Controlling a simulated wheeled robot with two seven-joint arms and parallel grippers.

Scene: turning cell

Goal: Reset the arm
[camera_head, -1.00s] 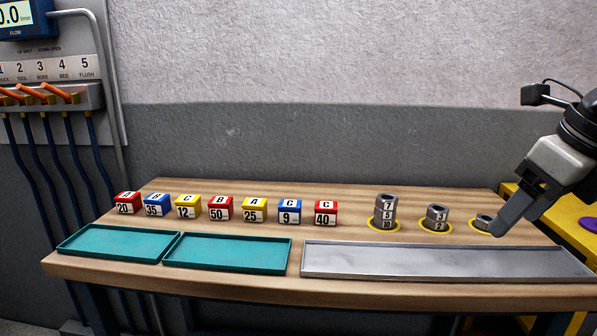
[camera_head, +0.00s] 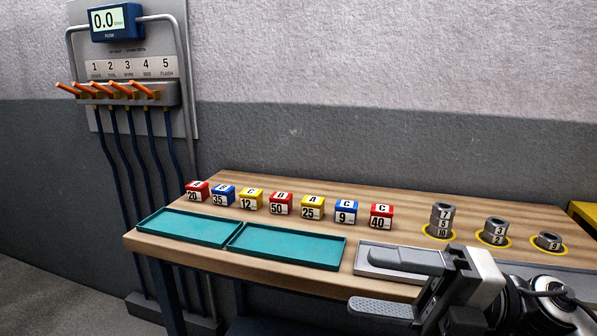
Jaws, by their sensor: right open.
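My right gripper (camera_head: 395,285) is at the lower right, in front of the bench's front edge and over part of the grey tray. Its two fingers are spread apart, and nothing shows between them. My left gripper is not in view. On the wooden bench (camera_head: 300,186) stands a row of red, blue and yellow lettered boxes (camera_head: 281,204). To their right are stacks of grey hex nuts on yellow rings: a tall stack (camera_head: 441,221), a shorter one (camera_head: 495,231) and a single nut (camera_head: 548,241).
Two empty teal trays (camera_head: 187,226) lie along the bench's front left. The grey metal tray (camera_head: 368,262) at the front right is partly hidden by my arm. A wall panel (camera_head: 130,68) with orange levers (camera_head: 115,88) and a flow display stands at the left. A yellow surface (camera_head: 585,213) shows at the right.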

